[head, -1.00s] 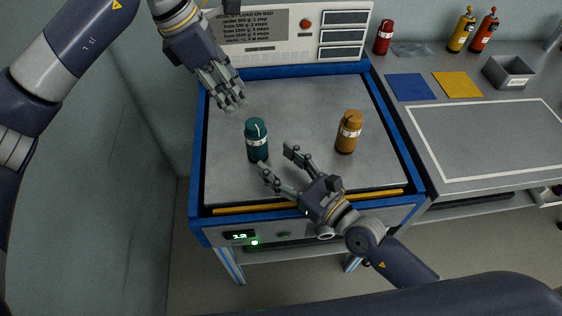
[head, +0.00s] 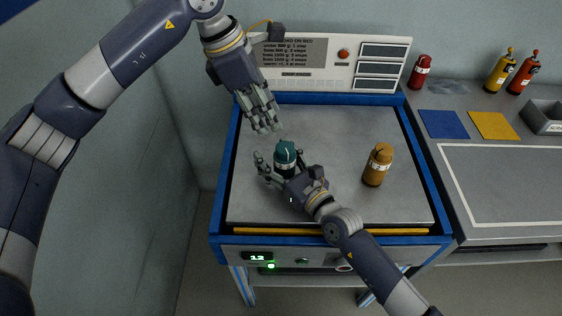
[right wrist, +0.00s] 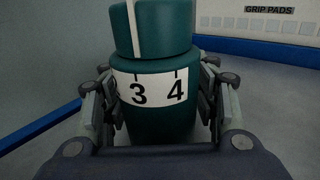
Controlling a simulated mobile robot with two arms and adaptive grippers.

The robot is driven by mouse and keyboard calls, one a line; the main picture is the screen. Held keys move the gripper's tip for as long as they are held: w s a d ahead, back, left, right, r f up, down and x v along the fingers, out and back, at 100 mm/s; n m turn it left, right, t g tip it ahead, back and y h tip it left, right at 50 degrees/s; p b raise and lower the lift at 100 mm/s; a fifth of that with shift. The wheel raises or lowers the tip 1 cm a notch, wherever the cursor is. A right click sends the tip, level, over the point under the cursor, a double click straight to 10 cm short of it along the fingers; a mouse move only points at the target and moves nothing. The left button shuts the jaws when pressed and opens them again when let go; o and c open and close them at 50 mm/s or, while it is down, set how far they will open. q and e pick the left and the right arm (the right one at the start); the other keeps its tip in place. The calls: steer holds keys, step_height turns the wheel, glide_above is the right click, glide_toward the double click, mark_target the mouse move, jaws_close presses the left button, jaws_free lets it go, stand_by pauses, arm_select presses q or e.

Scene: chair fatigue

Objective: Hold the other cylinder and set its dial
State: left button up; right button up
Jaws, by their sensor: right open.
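The teal cylinder (head: 285,150) stands upright on the grey bench top, left of the orange cylinder (head: 377,166). In the right wrist view, the teal cylinder (right wrist: 160,90) shows a white band with 3 and 4; the white line on its cap sits close to the 3, slightly left. My right gripper (head: 281,163) is open around the teal cylinder, one finger on each side, with small gaps visible in the wrist view. My left gripper (head: 266,124) hangs above and left of the teal cylinder, empty; its finger opening is hard to judge.
The blue-framed bench (head: 232,165) has a panel with an instruction sign (head: 290,52) and a red button (head: 343,54). Its front display (head: 258,258) reads 12, with a green light. On the right table stand red, yellow and orange-red bottles, blue and yellow pads and a grey bin (head: 545,115).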

jaws_close()
arm_select(q)
steer(key=shift+o, duration=0.3)
